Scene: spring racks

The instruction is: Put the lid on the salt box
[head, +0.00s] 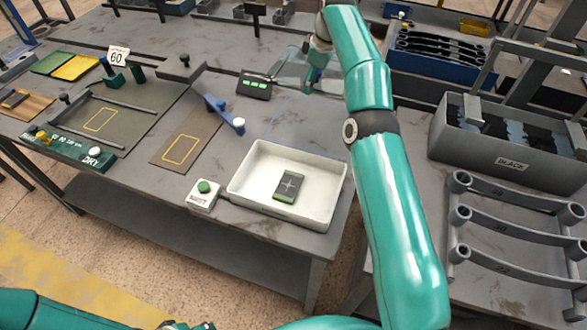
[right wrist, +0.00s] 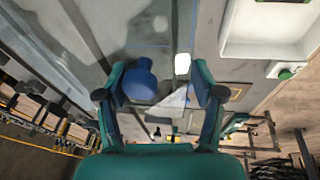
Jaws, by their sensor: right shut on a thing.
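My right gripper (head: 313,76) is over the back middle of the table, shut on a clear, glassy panel (head: 288,70) that looks like the lid. In the right wrist view its fingers (right wrist: 160,95) stand wide apart, with a pale see-through piece (right wrist: 176,103) between them. A faint clear area with blue edges (head: 302,128) lies on the table in front of the gripper, behind the white tray; it may be the salt box, but its walls are hard to make out. Part of my left arm shows at the lower left; its gripper is out of view.
A white tray (head: 246,196) at the table's front holds a dark green-ended block (head: 290,186). A green-button box (head: 203,195) stands beside it. A blue and white piece (head: 222,108) and a dark display (head: 256,85) are left of the clear area. A grey bin (head: 470,150) stands right.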

